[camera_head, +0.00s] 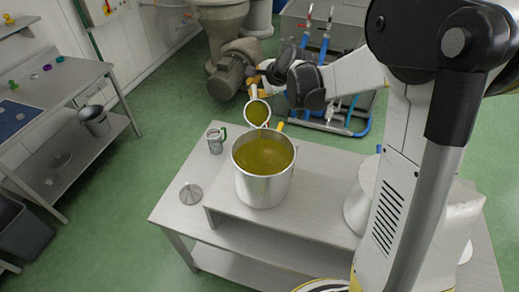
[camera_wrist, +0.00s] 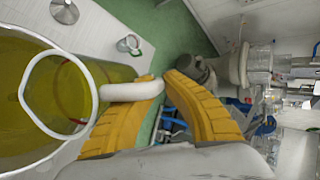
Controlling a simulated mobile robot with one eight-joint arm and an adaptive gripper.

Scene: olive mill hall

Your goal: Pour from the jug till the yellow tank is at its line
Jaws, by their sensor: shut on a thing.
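My gripper (camera_head: 257,90) has yellow fingers and is shut on the handle of the jug (camera_head: 257,112). The jug is pale-rimmed, holds yellow-green liquid, and is tilted above the back rim of a large steel tank (camera_head: 262,190). This tank has a yellow piece (camera_head: 280,126) at its rim and contains yellow-green liquid (camera_head: 263,156). I cannot clearly tell whether a stream is falling, and I cannot make out the tank's line. In the wrist view, the jug's white rim (camera_wrist: 24,92) shows over the tank's liquid, and its handle (camera_wrist: 130,91) lies between my gripper's fingers (camera_wrist: 165,92).
The tank stands on a raised grey shelf (camera_head: 305,217) of the table. Another bench (camera_head: 50,92) stands at left, with green floor between. Machinery (camera_head: 235,67) stands behind.

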